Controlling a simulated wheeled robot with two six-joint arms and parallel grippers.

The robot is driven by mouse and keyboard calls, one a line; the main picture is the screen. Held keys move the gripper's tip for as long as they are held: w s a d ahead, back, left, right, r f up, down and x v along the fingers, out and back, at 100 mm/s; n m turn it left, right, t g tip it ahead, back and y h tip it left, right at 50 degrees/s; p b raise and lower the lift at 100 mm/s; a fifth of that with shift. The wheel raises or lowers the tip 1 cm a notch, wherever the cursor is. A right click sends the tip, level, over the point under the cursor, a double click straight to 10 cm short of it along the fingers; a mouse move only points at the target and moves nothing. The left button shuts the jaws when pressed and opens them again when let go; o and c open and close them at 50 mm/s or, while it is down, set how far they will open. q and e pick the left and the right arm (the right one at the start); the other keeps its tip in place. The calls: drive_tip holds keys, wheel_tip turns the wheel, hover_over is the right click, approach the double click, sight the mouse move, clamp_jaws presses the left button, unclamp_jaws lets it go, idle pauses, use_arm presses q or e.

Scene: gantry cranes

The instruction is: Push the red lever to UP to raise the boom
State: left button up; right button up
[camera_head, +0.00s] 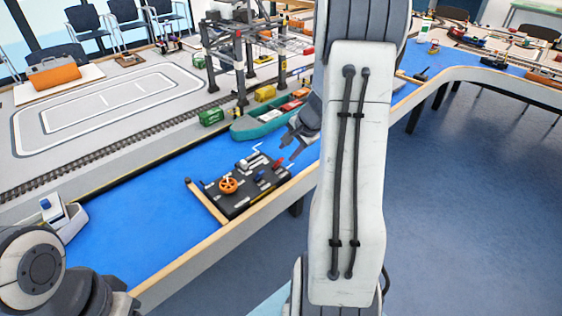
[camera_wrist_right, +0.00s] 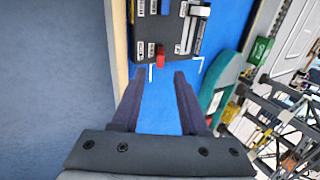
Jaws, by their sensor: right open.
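The red lever (camera_head: 279,162) stands at the right end of a black control panel (camera_head: 240,208). In the right wrist view the red lever (camera_wrist_right: 160,58) shows at the panel's near edge, ahead of my fingers and roughly between their lines. My right gripper (camera_head: 287,146) is close to the red lever, open and empty. In the right wrist view my right gripper (camera_wrist_right: 158,82) has both fingers apart over blue floor, with a visible gap to the lever. My left arm shows at the lower left of the head view; its fingers are not seen.
The panel also carries an orange wheel (camera_head: 228,185), a blue lever (camera_head: 260,175) and a white lever (camera_head: 250,161). A teal boat (camera_head: 252,131) lies just behind. A dark gantry crane (camera_head: 238,70) stands beyond it. A wooden edge (camera_head: 207,204) borders the panel's left.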

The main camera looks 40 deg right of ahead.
sight(282, 159)
drive_tip(key=b+x, duration=0.1)
drive_tip(key=x, duration=0.6)
clamp_jaws()
